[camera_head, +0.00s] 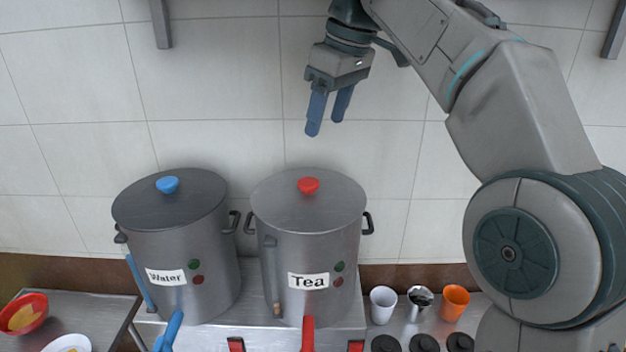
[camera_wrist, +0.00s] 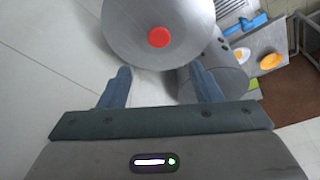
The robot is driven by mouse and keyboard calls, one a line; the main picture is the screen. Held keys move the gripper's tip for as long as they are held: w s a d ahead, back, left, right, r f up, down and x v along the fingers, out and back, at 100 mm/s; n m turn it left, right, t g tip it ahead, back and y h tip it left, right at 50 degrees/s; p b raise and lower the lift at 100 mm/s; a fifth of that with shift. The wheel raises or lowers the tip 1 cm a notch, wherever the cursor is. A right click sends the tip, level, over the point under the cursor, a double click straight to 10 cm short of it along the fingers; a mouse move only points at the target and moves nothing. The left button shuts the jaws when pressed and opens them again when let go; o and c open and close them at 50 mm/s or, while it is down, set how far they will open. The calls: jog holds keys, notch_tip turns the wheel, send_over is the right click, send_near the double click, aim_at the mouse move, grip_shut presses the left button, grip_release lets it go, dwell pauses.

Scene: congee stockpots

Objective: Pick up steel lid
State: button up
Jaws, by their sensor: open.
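Two steel lids sit on two tall pots in the head view. The steel lid with the red knob (camera_head: 278,207) covers the pot labelled Tea (camera_head: 305,252). The steel lid with the blue knob (camera_head: 205,197) covers the pot labelled Water (camera_head: 180,250). My gripper (camera_head: 324,124) is open and empty, above the red-knobbed lid and apart from it, with its blue fingers pointing down. In the wrist view the red-knobbed lid (camera_wrist: 188,38) lies ahead, beyond the fingertips of my gripper (camera_wrist: 161,70), its knob near the middle between them.
A tiled wall (camera_head: 215,70) stands close behind the pots. Several cups, among them an orange one (camera_head: 454,303), stand right of the Tea pot. A red bowl (camera_head: 24,312) and a white plate (camera_head: 68,344) lie at the lower left.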

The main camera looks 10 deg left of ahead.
jog(key=b, duration=0.1)
send_over(309, 181)
jog(key=s+d, duration=0.1)
jog(key=d, duration=0.1)
jog(key=x, duration=0.2)
jog(key=d+x, duration=0.1)
jog(key=x, duration=0.2)
jog(key=s+x, duration=0.1)
jog(key=x, duration=0.1)
jog(key=shift+w+d+f, duration=0.1)
jog(key=shift+f, duration=0.4)
jog(key=shift+w+x, duration=0.2)
jog(key=shift+x, duration=2.5)
jog(key=c, duration=1.1)
